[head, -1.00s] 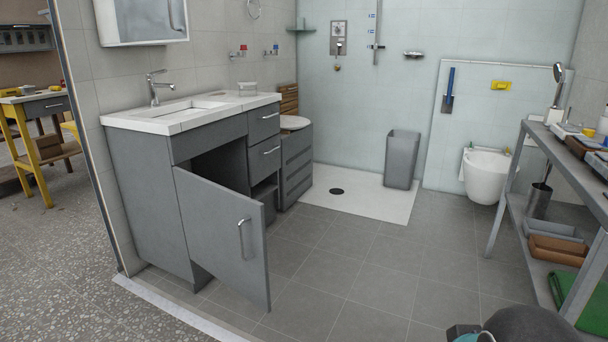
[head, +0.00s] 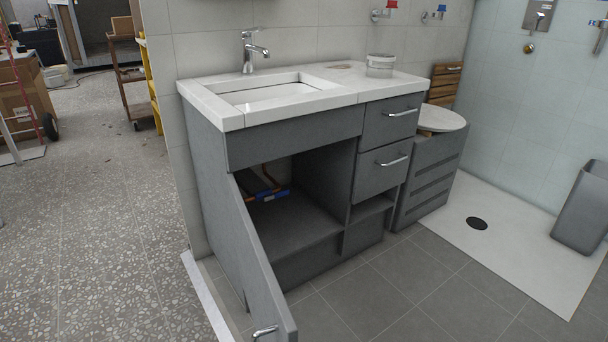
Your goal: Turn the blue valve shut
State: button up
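A valve with a blue handle (head: 440,10) sticks out from the tiled wall at the top, right of a similar valve with a red handle (head: 390,8). Inside the open vanity cabinet (head: 290,238), blue fittings (head: 269,195) sit on copper-coloured piping near the back left. Their shape is small and partly in shadow, so I cannot tell handle from body. My gripper is not in view.
The cabinet door (head: 262,262) swings out toward me on the left. A basin top (head: 225,110) with a tap (head: 253,52) and tub (head: 380,65) is above. Grey drawers (head: 384,165) stand right of the opening. Floor is clear at front right (head: 400,300).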

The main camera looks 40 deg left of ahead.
aim_at(286, 192)
jog(key=i, duration=0.9)
jog(key=u, duration=0.9)
jog(key=i, duration=0.5)
jog(key=u, duration=1.45)
